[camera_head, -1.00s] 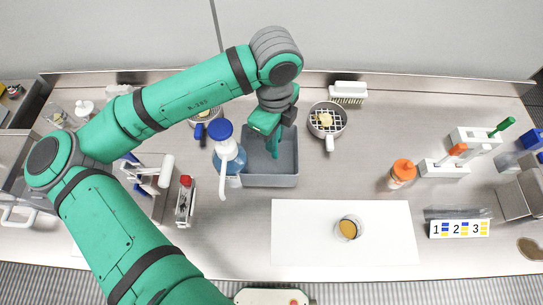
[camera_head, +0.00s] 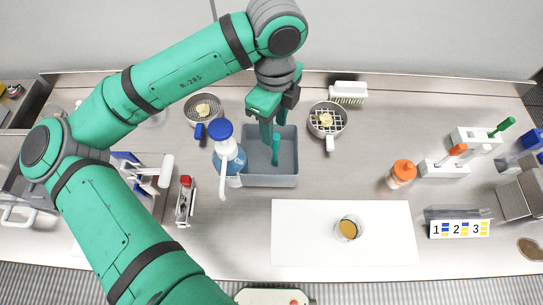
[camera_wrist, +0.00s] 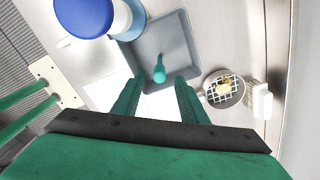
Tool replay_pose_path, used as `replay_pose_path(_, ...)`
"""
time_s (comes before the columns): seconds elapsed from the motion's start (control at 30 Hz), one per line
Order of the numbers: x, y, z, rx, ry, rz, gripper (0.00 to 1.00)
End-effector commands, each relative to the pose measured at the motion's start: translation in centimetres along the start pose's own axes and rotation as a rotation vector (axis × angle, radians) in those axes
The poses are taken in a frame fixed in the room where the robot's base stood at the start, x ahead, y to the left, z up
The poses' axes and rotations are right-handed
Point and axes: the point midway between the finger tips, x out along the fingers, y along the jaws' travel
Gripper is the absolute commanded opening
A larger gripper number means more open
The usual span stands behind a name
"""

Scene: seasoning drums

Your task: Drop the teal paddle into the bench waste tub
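The grey waste tub (camera_head: 288,179) stands on the bench behind the white mat. It also shows in the wrist view (camera_wrist: 181,37). The teal paddle (camera_head: 276,151) is inside the tub. In the wrist view the paddle (camera_wrist: 159,73) lies beyond my fingertips, seen nearly end-on, apart from both fingers. I cannot tell whether it leans on a wall. My gripper (camera_wrist: 158,92) is open and empty, with a wide gap between its teal fingers. In the head view my gripper (camera_head: 273,125) is above the tub's back part.
An orange-capped bottle (camera_head: 402,174) and a white mat (camera_head: 300,250) with a small cup (camera_head: 348,229) are nearer.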

Motion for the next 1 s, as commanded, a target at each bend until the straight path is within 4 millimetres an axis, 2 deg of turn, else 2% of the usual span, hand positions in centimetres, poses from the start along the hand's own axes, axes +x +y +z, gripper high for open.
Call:
replay_pose_path(0.13, -2.6, -0.1, 0.0, 0.001, -0.002, -0.002, 0.39)
replay_pose_path(0.33, -4.6, 0.0, 0.0, 0.0, 0.0, 0.0, 0.39)
replay_pose_path(1.0, -5.0, 0.0, 0.0, 0.0, -0.001, 0.0, 0.39)
